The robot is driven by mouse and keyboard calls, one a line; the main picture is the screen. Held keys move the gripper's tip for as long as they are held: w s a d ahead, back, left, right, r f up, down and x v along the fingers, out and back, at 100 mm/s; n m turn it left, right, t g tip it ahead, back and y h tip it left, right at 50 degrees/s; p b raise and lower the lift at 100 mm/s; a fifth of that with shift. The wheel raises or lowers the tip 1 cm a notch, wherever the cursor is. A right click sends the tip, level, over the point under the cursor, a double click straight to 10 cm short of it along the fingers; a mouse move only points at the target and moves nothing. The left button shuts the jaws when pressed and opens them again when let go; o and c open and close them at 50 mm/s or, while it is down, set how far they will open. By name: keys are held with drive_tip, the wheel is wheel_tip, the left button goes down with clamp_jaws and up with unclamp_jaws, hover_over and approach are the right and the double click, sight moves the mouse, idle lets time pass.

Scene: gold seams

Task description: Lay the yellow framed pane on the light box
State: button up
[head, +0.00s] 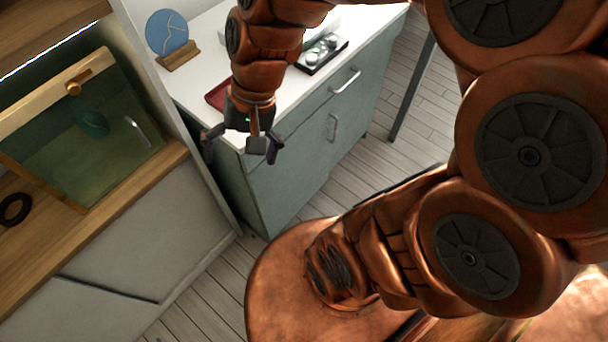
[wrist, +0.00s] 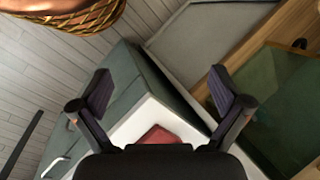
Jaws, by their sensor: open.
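My gripper (head: 243,150) is open and empty, pointing down at the near corner of a white-topped cabinet. In the wrist view its two fingers (wrist: 160,90) are spread apart with nothing between the tips. I cannot make out a yellow framed pane in either view. A white, box-like object (head: 322,24) on the cabinet top is partly hidden behind my arm; I cannot tell whether it is the light box.
The green-grey cabinet (head: 305,140) carries a blue disc (head: 167,33) on a wooden stand, a red flat item (head: 217,95) and a black tray (head: 338,52) with small round pieces. A green glass case (head: 90,150) and black ring (head: 15,209) are at left. Floor is clear.

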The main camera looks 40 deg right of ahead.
drive_tip(key=s+d+n+g+h, duration=0.1)
drive_tip(key=s+d+n+h, duration=0.3)
drive_tip(key=s, duration=0.6)
drive_tip(key=shift+d+f+n+g, duration=0.35)
drive_tip(key=shift+d+n, duration=0.15)
drive_tip(key=shift+d, duration=0.55)
drive_tip(key=shift+s, duration=0.1)
